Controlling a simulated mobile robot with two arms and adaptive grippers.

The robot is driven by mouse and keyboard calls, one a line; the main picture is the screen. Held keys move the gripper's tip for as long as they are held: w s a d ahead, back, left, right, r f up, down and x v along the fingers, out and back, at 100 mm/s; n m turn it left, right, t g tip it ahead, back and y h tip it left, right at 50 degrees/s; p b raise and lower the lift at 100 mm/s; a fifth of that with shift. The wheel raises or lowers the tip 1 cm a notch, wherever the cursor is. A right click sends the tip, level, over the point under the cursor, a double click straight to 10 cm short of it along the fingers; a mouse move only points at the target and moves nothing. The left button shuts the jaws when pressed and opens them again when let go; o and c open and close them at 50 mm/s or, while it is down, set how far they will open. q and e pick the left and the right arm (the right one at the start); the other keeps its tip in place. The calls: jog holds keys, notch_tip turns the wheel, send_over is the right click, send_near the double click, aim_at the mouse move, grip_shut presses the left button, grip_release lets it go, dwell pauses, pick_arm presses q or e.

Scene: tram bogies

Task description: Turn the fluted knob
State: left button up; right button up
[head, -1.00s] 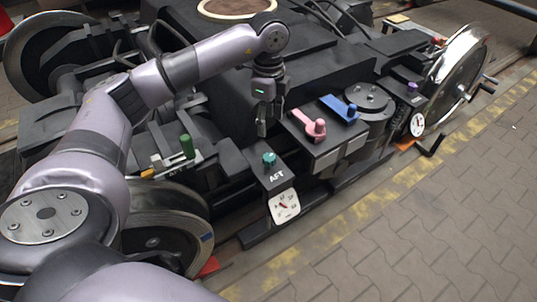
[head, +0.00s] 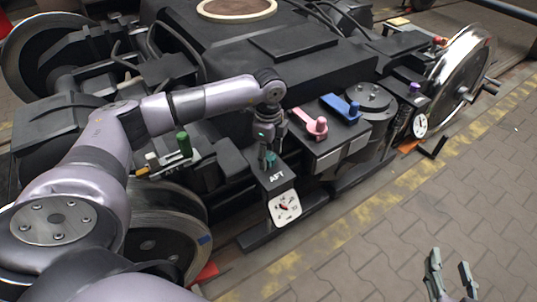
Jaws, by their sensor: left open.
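The teal fluted knob (head: 271,158) sits on top of the black box marked AFT, just above a white dial with a red needle (head: 285,207). My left gripper (head: 267,156) points down at the knob from above, its fingers open and at the knob's height. I cannot tell whether the fingers touch the knob, which they partly hide. My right gripper (head: 452,276) is open and empty at the bottom right, over the paving.
Pink (head: 316,127) and blue (head: 345,108) levers stand on a box right of the knob. A green handle (head: 184,144) is to the left. A purple knob (head: 414,88) and second dial (head: 420,125) are at the right.

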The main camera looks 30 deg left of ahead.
pick_arm(q)
jog(key=shift+c, duration=0.6)
jog(key=c, duration=1)
jog(key=shift+c, duration=0.2)
